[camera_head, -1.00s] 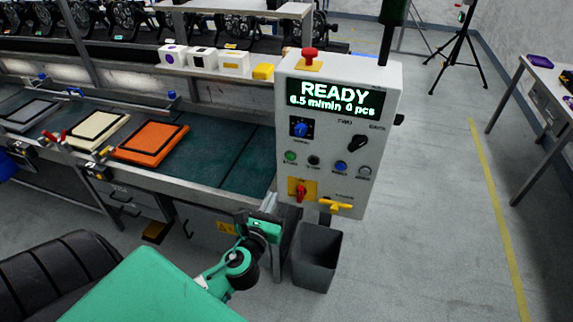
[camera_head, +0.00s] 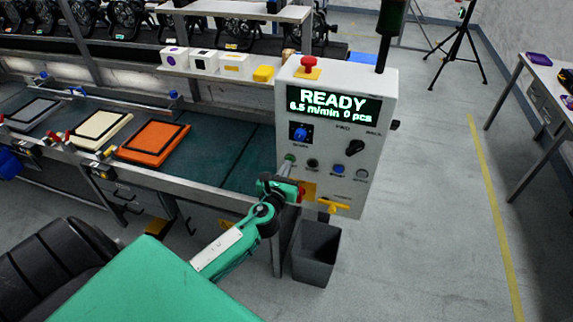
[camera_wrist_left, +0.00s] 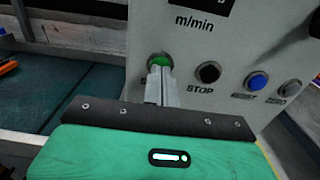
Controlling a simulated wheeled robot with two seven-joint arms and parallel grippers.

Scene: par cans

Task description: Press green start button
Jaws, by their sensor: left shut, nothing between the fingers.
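The green start button (camera_wrist_left: 159,61) is on the front of the grey control panel (camera_head: 375,89), at the left end of a row of buttons. In the head view the button (camera_head: 290,158) sits just above my left gripper (camera_head: 287,165). The gripper is shut and empty, and its fingertips (camera_wrist_left: 160,75) lie over the lower part of the button in the left wrist view. I cannot tell whether they touch it. The panel display (camera_head: 334,103) reads READY, 6.5 m/min, 0 pcs. My right gripper is not in view.
A black STOP button (camera_wrist_left: 208,73) and a blue button (camera_wrist_left: 256,81) are right of the green one. A red knob (camera_head: 308,63) tops the panel. A grey bin (camera_head: 316,252) stands below. A conveyor with orange (camera_head: 154,144) and cream framed panels is at left.

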